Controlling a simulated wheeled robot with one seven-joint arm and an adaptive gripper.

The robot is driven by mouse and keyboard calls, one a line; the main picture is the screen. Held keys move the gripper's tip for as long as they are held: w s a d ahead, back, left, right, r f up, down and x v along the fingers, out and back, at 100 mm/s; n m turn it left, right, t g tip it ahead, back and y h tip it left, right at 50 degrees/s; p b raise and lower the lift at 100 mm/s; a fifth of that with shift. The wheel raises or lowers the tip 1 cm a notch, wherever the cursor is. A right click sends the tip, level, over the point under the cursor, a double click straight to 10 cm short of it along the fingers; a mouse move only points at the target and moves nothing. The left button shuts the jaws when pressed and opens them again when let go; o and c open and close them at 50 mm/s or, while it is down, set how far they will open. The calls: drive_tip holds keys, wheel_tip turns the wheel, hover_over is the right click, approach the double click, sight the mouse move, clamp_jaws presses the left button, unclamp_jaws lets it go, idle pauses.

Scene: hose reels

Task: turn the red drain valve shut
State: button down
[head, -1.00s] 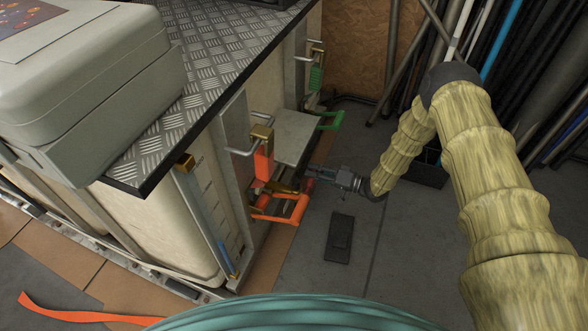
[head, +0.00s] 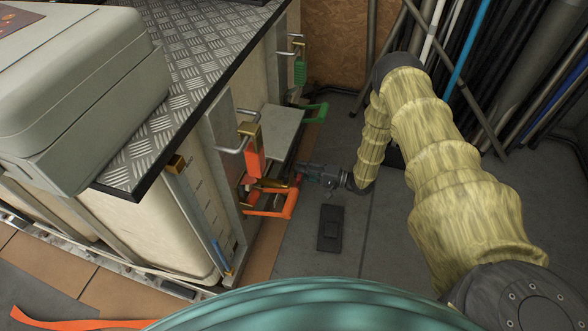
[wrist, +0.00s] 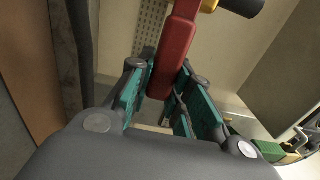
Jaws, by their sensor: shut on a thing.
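The red drain valve's handle (wrist: 176,50) is a flat red lever. In the wrist view it runs from the top down between the green-padded fingers of my gripper (wrist: 165,95), and the fingers are shut on it. In the head view my gripper (head: 305,172) reaches in from the right, low beside the tank frame. Only a small bit of red shows at its fingertips there. A brass fitting (head: 272,184) sits just left of it. The handle's far end is partly out of the wrist view.
An orange loop handle (head: 270,203) lies just in front of my gripper, with an upright orange lever (head: 254,155) to its left. A dark pad (head: 331,228) lies on open floor. Poles (head: 470,75) lean at the back.

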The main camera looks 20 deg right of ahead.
drive_tip(key=shift+d+f, duration=0.1)
drive_tip(key=c, duration=1.3)
unclamp_jaws()
drive_tip(key=v, duration=1.2)
